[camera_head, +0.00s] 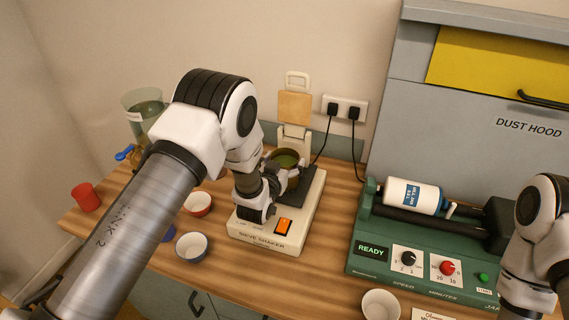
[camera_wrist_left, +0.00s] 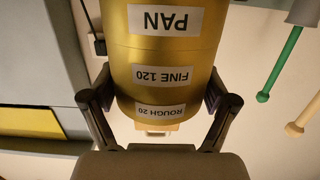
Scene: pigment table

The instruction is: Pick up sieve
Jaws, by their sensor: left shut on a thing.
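The sieve is part of a brass stack (camera_wrist_left: 165,60) that fills the middle of the left wrist view, upside down there, with labels PAN, FINE 120 and ROUGH 20 (camera_wrist_left: 160,110). My left gripper (camera_wrist_left: 160,103) is shut on the stack around the ROUGH 20 sieve, one finger on each side. In the head view the stack shows as a round brass rim with green inside (camera_head: 286,158), at the sieve shaker (camera_head: 258,229). My left gripper (camera_head: 275,182) reaches it from the front and hides its lower part. Whether the stack rests on the shaker is hidden.
A red cup (camera_head: 86,197), small bowls (camera_head: 192,247) and a water container (camera_head: 143,108) stand left. A green jar mill (camera_head: 440,235) stands right, below the grey dust hood (camera_head: 480,120). A white bowl (camera_head: 381,305) is at the front edge. My right arm shows at the right edge.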

